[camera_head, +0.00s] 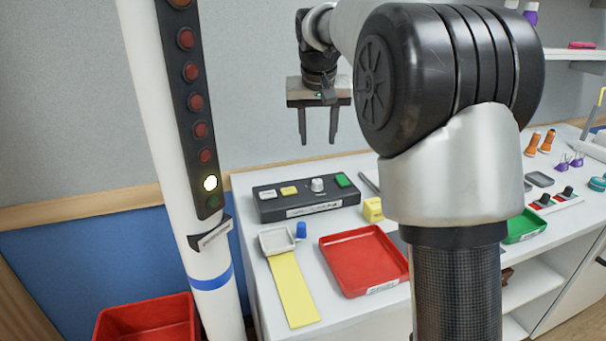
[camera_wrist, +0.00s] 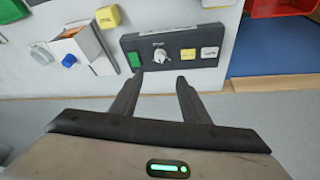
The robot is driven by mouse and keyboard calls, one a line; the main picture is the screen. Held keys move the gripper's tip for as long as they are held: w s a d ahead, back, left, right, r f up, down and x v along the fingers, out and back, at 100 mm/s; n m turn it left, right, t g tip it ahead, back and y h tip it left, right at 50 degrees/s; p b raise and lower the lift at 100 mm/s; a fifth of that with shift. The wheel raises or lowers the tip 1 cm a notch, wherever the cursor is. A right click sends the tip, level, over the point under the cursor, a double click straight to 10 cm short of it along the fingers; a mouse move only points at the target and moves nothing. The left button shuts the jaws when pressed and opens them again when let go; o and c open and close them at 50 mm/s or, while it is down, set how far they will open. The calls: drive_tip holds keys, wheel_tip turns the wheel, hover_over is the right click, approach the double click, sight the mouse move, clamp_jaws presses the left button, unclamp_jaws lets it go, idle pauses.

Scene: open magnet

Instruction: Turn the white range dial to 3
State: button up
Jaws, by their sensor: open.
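The white range dial (camera_head: 317,185) stands on the top of a dark control box (camera_head: 268,208), between a yellow button (camera_head: 289,190) and a green button (camera_head: 342,180). The dial also shows in the wrist view (camera_wrist: 160,55), just beyond my fingertips in the picture. The number it points to is too small to read. My gripper (camera_head: 333,140) hangs above the box with its fingers pointing down, open and empty. In the wrist view my gripper (camera_wrist: 162,80) shows its two fingers apart, not touching the dial.
A white post (camera_head: 170,130) with a column of lights, one lit yellow, stands left of the box.

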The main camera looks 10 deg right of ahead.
sight(317, 181)
drive_tip(key=b+x, duration=0.1)
drive_tip(key=x, duration=0.8)
drive_tip(key=b+x, duration=0.2)
drive_tip(key=x, duration=0.7)
drive_tip(key=shift+w, duration=0.25)
drive_tip(key=c, duration=1.1)
drive_tip(key=shift+o, duration=0.2)
drive_tip(key=shift+a+r, duration=0.1)
